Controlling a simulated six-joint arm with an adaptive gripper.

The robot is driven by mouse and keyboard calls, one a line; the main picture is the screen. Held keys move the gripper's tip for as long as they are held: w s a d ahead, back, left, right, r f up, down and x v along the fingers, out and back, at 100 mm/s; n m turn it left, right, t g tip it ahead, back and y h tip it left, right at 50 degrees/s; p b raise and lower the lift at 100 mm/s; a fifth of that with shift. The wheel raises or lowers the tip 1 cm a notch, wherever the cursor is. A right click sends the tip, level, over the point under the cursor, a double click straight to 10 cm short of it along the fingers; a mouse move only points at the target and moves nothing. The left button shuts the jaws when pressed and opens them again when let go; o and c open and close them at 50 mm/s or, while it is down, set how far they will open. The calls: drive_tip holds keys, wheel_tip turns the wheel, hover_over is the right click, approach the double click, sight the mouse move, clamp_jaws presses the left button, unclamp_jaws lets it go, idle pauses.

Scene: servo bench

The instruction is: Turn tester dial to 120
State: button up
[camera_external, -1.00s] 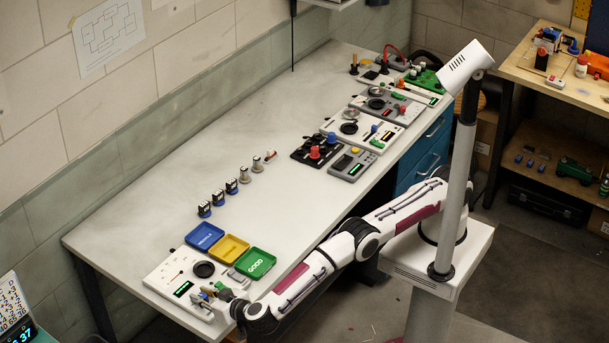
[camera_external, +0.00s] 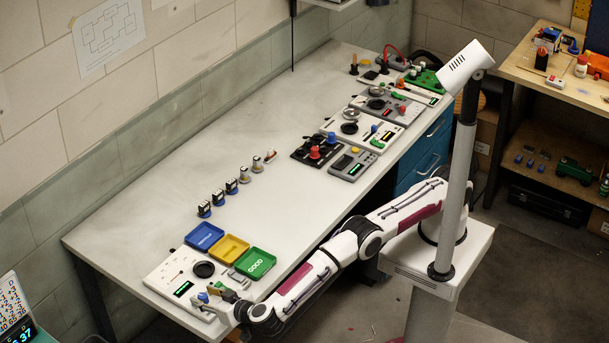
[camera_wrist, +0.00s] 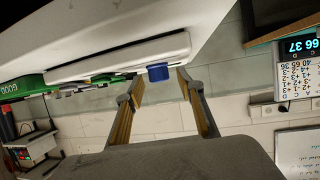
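A white tester panel (camera_external: 160,275) with a small green display (camera_external: 183,287) lies at the bench's near left corner. Its blue dial (camera_external: 203,297) sits near the panel's front edge and also shows in the wrist view (camera_wrist: 158,72), sticking out from the panel's edge-on face (camera_wrist: 120,57). My gripper (camera_external: 220,292) is just right of the dial. In the wrist view my gripper's two fingers (camera_wrist: 160,86) are apart, with the dial at the gap between their tips. I cannot tell whether either finger touches it. The dial's setting and the display's digits are too small to read.
Blue (camera_external: 204,236), yellow (camera_external: 230,248) and green (camera_external: 254,263) trays stand close behind the panel. Several small upright parts (camera_external: 231,186) stand further back. More devices (camera_external: 350,163) line the bench's right side. The bench middle is clear.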

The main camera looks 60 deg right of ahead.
drive_tip(key=v, duration=1)
drive_tip(key=w+d+r+n+t+y, duration=0.1)
drive_tip(key=w+d+r+t, duration=0.15)
drive_tip(key=w+r, duration=0.3)
drive_tip(key=w+d+r+n+t, duration=0.1)
drive_tip(key=w+d+r, duration=0.35)
drive_tip(key=w, duration=0.25)
drive_tip(key=s+f+n+g+y, duration=0.2)
drive_tip(key=f+y, duration=0.1)
drive_tip(key=s+f+n+g+y, duration=0.2)
drive_tip(key=f+n+y, duration=0.1)
drive_tip(key=f, duration=0.1)
drive_tip(key=s+a+f+n+g+y, duration=0.1)
drive_tip(key=s+f+n+g+y, duration=0.1)
drive_tip(key=s+f, duration=0.1)
drive_tip(key=shift+f+n+y, duration=0.4)
drive_tip(key=shift+f, duration=0.25)
drive_tip(key=shift+s+a+f+m, duration=0.15)
drive_tip(key=shift+s+f+m, duration=0.05)
drive_tip(key=shift+s+m, duration=0.1)
drive_tip(key=shift+w, duration=0.15)
